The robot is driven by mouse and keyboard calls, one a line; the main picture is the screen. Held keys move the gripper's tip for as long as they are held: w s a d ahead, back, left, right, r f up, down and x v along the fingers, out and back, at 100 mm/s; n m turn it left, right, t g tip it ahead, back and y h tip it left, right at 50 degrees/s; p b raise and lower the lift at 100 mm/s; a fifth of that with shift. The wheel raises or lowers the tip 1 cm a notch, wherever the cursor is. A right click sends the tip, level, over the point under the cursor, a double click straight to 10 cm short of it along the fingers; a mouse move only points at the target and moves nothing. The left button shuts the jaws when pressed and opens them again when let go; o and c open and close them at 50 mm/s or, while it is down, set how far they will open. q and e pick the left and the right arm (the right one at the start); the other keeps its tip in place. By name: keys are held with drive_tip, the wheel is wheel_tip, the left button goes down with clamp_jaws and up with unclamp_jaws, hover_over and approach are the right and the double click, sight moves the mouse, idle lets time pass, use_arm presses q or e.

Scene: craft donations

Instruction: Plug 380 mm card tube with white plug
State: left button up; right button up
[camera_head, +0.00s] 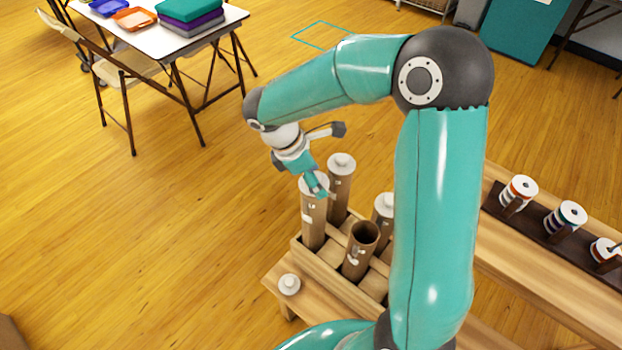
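Several brown card tubes stand upright in a wooden compartment rack (325,271). The front tube (361,262) is open at the top, with a dark hollow mouth. The left tall tube (313,225), the back tall tube (340,198) and a right tube (382,221) have white tops. A loose white plug (289,285) sits on the bench left of the rack. I cannot read which tube is 380 mm. My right gripper (316,186) is at the top of the left tall tube and overlaps its white top. Whether it grips that top cannot be told. My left gripper is out of view.
My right arm hides part of the rack's right side. Ribbon spools (566,217) stand on a dark strip along the wooden bench (540,275) at right. A white table (140,35) with folded cloths and trays, and a folding chair (122,75), stand upper left.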

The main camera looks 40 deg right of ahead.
drive_tip(key=shift+f+b, duration=0.45)
drive_tip(key=shift+f, duration=0.1)
drive_tip(key=o, duration=0.6)
drive_tip(key=shift+r, duration=0.15)
drive_tip(key=p+v, duration=0.9)
drive_tip(key=v, duration=0.1)
drive_tip(key=shift+w+a+r, duration=0.2)
drive_tip(key=shift+r, duration=0.1)
idle(0.3)
drive_tip(key=shift+f, duration=0.1)
idle(0.3)
